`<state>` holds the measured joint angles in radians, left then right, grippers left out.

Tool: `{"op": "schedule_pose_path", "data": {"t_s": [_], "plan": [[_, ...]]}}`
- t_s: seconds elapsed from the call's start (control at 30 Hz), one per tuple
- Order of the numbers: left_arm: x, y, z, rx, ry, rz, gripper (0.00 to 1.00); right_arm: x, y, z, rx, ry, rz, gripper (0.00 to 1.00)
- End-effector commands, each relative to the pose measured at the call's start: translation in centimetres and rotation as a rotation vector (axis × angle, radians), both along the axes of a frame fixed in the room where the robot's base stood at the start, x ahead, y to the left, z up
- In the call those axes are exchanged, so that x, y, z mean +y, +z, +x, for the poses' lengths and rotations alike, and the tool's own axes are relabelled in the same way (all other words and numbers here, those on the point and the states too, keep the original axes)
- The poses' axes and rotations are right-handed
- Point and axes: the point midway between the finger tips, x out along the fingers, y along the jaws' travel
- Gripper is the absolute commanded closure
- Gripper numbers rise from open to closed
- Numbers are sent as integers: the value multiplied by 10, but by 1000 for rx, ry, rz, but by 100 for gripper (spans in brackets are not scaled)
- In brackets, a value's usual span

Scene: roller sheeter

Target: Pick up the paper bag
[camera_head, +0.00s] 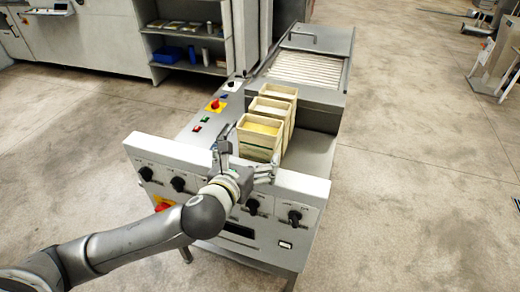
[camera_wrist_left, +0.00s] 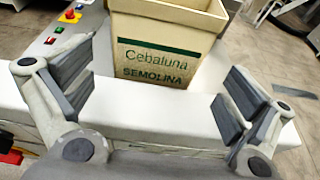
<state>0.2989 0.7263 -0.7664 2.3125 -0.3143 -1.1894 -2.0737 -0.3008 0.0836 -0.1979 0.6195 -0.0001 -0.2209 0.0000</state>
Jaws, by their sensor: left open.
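The nearest paper bag (camera_head: 260,136) is beige with an open top and a yellowish content, and stands upright on the machine's bed. In the left wrist view its printed front (camera_wrist_left: 165,55) reads "Cebaluna SEMOLINA" in green and dark letters. Two similar bags, a middle one (camera_head: 272,107) and a far one (camera_head: 280,92), stand in a row behind it. My left gripper (camera_head: 246,160) is open and empty in front of the nearest bag. In the left wrist view the fingers (camera_wrist_left: 158,92) are spread wide, with the bag centred beyond them. My right gripper is not visible.
The sheeter's white front panel (camera_head: 160,155) with black knobs lies under my gripper. Red and green buttons (camera_head: 200,124) sit left of the bags. A slatted roller section (camera_head: 308,68) is behind them. The metal bed (camera_head: 312,155) right of the bags is clear.

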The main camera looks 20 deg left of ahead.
Motion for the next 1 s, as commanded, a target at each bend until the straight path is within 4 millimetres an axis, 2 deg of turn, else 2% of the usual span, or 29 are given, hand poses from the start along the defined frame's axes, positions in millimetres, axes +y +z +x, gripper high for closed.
{"op": "schedule_pose_path", "data": {"t_s": [0.1, 0.37, 0.7, 1.0], "plan": [[0, -3, 13, 1, 2, -2, 0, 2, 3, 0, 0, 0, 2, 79], [0, -7, 28, 1, 2, -3, 0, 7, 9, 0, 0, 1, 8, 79], [0, -21, 64, 2, 1, -4, 0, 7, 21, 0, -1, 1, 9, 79], [-1, -23, 68, 2, 0, -4, 0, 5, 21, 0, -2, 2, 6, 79]]}}
